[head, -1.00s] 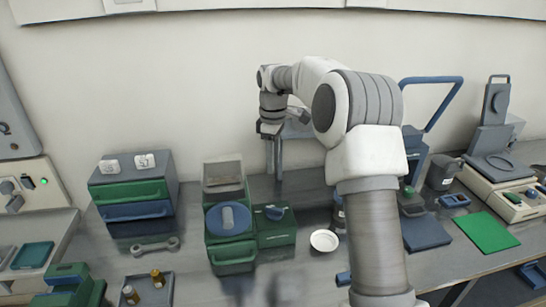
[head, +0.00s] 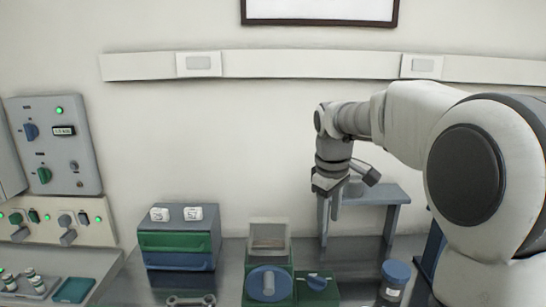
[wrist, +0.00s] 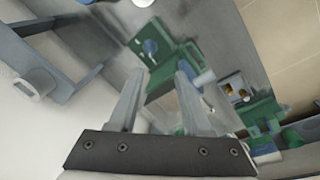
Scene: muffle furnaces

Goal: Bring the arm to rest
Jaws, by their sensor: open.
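My gripper (head: 330,215) hangs from my bent arm with its fingers pointing down. It is in the air above the bench, in front of the left part of a blue-grey stand (head: 384,193). In the wrist view, the two fingers of my gripper (wrist: 160,82) are spread apart with nothing between them. The green unit with a round blue lid (head: 268,282) is lower and to the left of the gripper in the head view.
A drawer box with green and blue fronts (head: 179,242) stands at left. A control panel (head: 55,145) is at far left.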

